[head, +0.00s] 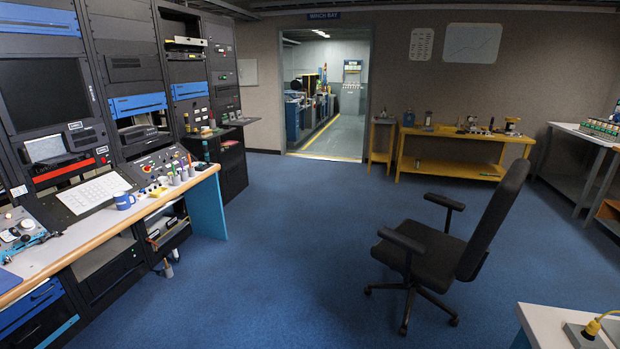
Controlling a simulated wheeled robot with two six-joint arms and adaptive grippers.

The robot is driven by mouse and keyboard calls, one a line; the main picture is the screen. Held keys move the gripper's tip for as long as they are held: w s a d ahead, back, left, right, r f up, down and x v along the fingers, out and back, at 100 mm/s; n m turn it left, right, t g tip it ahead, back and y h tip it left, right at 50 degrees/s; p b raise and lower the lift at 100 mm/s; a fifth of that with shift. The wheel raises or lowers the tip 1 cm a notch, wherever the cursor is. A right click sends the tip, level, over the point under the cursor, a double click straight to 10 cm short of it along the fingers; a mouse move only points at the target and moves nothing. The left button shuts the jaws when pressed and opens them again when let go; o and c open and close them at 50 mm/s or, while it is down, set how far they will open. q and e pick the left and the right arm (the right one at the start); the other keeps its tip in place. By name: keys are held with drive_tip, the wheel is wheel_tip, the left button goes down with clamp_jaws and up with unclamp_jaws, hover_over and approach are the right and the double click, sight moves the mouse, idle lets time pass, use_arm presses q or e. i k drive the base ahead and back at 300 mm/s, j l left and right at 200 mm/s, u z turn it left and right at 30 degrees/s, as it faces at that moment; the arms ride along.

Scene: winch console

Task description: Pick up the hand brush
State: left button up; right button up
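I cannot make out a hand brush for certain in the head view. Small items that are too small to name stand on the yellow workbench (455,168) at the back wall. Neither of my grippers shows in the head view.
A black office chair (436,250) stands on the blue carpet right of centre. Tall equipment racks (125,70) line the left. An open doorway (328,95) leads to another room. A white table corner (545,325) is at the lower right. The middle floor is clear.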

sight(207, 133)
drive_tip(key=i+j+u, duration=0.15)
drive_tip(key=i+u, duration=0.15)
drive_tip(key=i, duration=0.45)
drive_tip(key=i+u, duration=0.25)
drive_tip(key=i, duration=0.45)
drive_tip(key=i+l+u, duration=0.3)
drive_tip(key=i, duration=0.4)
drive_tip(key=i+u, duration=0.1)
drive_tip(key=i, duration=0.5)
drive_tip(key=i+l+u, duration=0.1)
drive_tip(key=i, duration=0.55)
drive_tip(key=i+l+u, duration=0.1)
drive_tip(key=i, duration=0.5)
drive_tip(key=l, duration=0.1)
